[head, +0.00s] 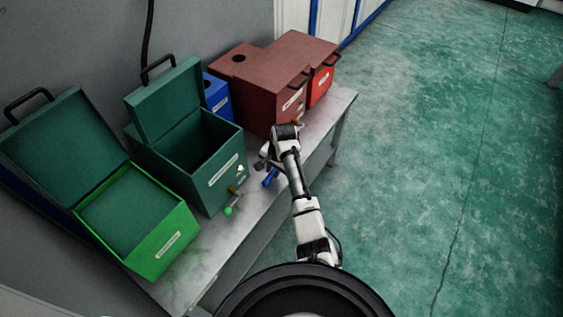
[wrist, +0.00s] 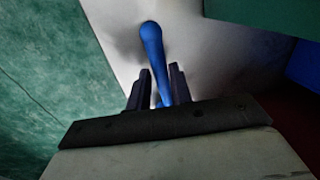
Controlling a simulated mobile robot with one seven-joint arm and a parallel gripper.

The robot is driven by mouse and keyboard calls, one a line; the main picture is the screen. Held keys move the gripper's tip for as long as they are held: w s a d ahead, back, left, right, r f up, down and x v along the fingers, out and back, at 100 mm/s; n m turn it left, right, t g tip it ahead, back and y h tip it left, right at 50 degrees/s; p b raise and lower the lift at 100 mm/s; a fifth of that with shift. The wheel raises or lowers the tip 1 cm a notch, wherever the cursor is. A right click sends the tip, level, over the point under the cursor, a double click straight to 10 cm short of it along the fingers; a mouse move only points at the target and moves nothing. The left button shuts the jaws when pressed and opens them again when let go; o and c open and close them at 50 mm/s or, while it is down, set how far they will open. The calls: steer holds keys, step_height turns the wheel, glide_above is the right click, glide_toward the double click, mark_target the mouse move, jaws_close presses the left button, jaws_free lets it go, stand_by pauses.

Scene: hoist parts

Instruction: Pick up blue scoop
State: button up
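The blue scoop (head: 271,177) lies on the grey bench near its front edge, to the right of the open dark green box. In the wrist view the scoop (wrist: 153,45) shows its rounded blue end, with its narrower part running down between my fingers. My gripper (head: 262,164) is above the bench at the scoop. In the wrist view my gripper (wrist: 160,75) is open, with one dark finger on each side of the scoop and small gaps visible. The lower end of the scoop is hidden behind the gripper body.
The grey bench (head: 200,262) also holds an open bright green box (head: 165,240), an open dark green box (head: 215,185), a blue box (head: 218,98), a brown-red box (head: 262,95) and a red box (head: 321,83). A green-ended item (head: 228,210) lies left of the scoop. Green floor (head: 440,150) is clear at right.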

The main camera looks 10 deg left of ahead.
mark_target(273, 173)
steer(key=shift+a+f, duration=0.1)
steer(key=shift+f, duration=0.55)
jaws_close()
step_height(273, 173, up, 20)
steer(key=b, duration=0.1)
